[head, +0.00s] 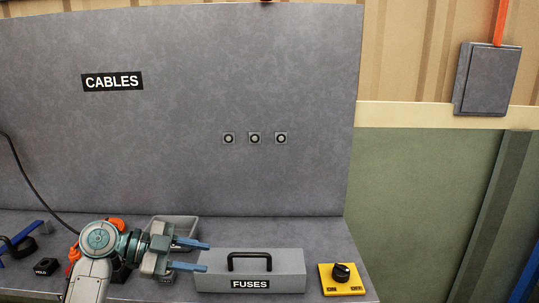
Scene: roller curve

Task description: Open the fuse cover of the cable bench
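The fuse cover (210,284) is a grey box-shaped lid labelled FUSES, with a black bar handle (250,255) on top. It sits at the front of the cable bench (310,235) and looks closed. My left gripper (206,257) is at the left end of the cover, its two blue fingers spread apart and pointing right toward the handle. Nothing is between the fingers, and they are short of the handle. Whether the nearer finger touches the cover I cannot tell. My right gripper is not in view.
A yellow plate with a black knob (341,274) stands just right of the cover. A grey open bin (180,222) is behind my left gripper. Orange and black items lie left of it. The upright panel labelled CABLES (180,150) with three round sockets (255,138) closes the back.

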